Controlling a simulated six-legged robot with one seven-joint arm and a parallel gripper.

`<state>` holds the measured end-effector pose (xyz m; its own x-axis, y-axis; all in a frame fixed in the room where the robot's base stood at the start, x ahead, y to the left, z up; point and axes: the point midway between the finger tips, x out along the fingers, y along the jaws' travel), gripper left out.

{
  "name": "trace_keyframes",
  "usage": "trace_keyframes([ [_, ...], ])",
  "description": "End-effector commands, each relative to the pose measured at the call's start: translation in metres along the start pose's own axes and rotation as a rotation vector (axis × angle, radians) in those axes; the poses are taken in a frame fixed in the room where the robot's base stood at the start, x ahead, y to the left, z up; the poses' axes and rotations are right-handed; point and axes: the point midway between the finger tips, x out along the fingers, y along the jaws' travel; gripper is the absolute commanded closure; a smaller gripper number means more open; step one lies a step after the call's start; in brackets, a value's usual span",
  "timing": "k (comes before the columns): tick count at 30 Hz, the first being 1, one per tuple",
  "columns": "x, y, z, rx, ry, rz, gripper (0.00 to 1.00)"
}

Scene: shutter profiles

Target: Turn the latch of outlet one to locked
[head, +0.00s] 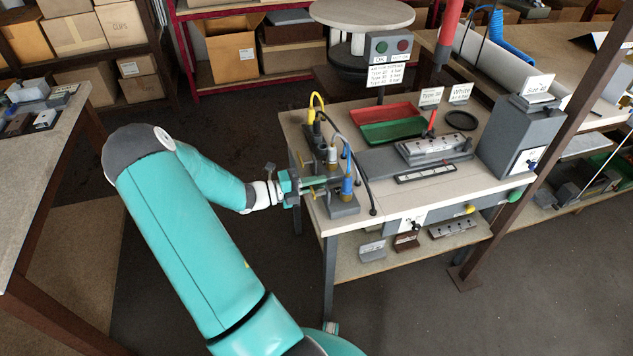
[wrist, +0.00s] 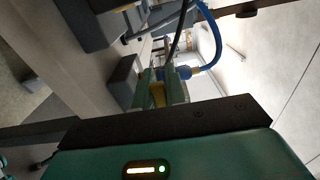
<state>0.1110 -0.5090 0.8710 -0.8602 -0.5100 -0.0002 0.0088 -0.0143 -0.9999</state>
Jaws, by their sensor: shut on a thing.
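Several dark grey outlet blocks stand along the left edge of the bench, with yellow, black and blue hoses. The nearest grey block (head: 343,207) carries a blue plug (head: 347,188); the plug also shows in the wrist view (wrist: 183,72). My gripper (head: 328,184) reaches in from the left at this plug. In the wrist view its fingers (wrist: 160,92) are closed around a yellowish part just beside the blue plug. I cannot tell whether this part is the latch or the plug's body. The latch's position and the outlet numbers cannot be read.
Red (head: 387,112) and green (head: 392,130) trays, a socket strip (head: 433,147) and a grey box (head: 520,135) occupy the bench to the right. The floor left of the bench is clear.

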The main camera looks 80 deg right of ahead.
Motion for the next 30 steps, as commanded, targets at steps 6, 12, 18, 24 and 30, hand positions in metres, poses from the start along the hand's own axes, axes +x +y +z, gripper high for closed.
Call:
trace_keyframes([
  [6, -0.0010, 0.0020, -0.0004, -0.033, -0.001, 0.001, 1.00],
  [12, -0.0010, 0.0022, -0.0005, -0.035, 0.000, 0.001, 1.00],
  [18, -0.0010, 0.0022, -0.0006, -0.035, 0.000, 0.001, 0.79],
  [24, -0.0005, 0.0018, -0.0004, -0.033, 0.000, 0.000, 0.65],
  [30, -0.0023, 0.0015, -0.0001, -0.032, -0.001, 0.000, 0.65],
])
